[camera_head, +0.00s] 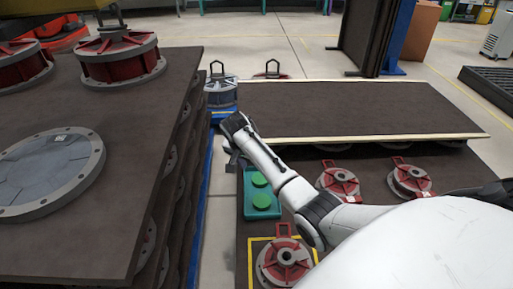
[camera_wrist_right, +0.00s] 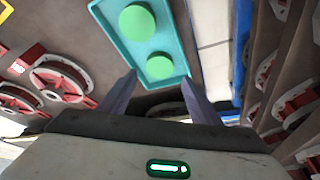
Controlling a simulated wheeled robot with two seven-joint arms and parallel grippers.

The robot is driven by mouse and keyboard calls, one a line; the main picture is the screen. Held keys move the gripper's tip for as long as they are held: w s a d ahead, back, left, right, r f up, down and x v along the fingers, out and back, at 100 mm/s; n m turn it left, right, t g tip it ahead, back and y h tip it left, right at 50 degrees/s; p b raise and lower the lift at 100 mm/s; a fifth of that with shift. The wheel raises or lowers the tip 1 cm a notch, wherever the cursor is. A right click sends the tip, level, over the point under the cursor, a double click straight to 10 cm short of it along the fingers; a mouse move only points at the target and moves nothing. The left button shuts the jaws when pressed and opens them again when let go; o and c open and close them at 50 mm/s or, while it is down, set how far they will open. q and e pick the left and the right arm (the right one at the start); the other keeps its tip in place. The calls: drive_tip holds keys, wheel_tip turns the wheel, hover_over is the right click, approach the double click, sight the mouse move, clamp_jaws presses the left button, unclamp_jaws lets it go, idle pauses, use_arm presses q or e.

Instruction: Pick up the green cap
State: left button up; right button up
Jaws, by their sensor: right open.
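Two round green caps sit on a teal tray (camera_head: 277,211) on the dark surface. In the head view the smaller cap (camera_head: 260,180) is toward the far end and the larger cap (camera_head: 262,200) is nearer me. The right wrist view also shows the tray (camera_wrist_right: 112,12), the larger cap (camera_wrist_right: 138,23) and the smaller cap (camera_wrist_right: 160,66). My right gripper (camera_wrist_right: 159,78) is open and empty. Its fingertips point toward the tray, with the smaller cap appearing just beyond the space between them. In the head view my right gripper (camera_head: 232,158) is beside the tray's far left corner. My left gripper is not in view.
Red and grey flanged parts (camera_head: 338,180) lie right of the tray, with another (camera_head: 284,262) in front inside a yellow outline. A raised dark panel (camera_head: 350,108) is behind my right arm. A tall stack of dark boards (camera_head: 100,210) with round parts stands left.

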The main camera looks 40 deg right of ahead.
sight(259, 179)
drive_tip(key=b+x, duration=0.1)
drive_tip(key=x, duration=0.3)
drive_tip(key=shift+f+b, duration=0.1)
drive_tip(key=shift+b, duration=0.25)
drive_tip(key=b+x, duration=0.1)
drive_tip(key=x, duration=0.1)
drive_tip(key=b+x, duration=0.2)
drive_tip(key=shift+w+d, duration=0.1)
drive_tip(key=shift+d, duration=0.25)
drive_tip(key=shift+d+f+b, duration=0.1)
drive_tip(key=shift+f+b, duration=0.15)
drive_tip(key=shift+b, duration=0.05)
drive_tip(key=shift+w, duration=0.1)
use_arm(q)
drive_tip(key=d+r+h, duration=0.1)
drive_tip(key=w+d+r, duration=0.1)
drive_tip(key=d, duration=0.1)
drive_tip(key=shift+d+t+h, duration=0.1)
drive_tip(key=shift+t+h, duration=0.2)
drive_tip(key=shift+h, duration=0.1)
use_arm(e)
drive_tip(key=c, duration=0.8)
drive_tip(key=shift+r, duration=0.1)
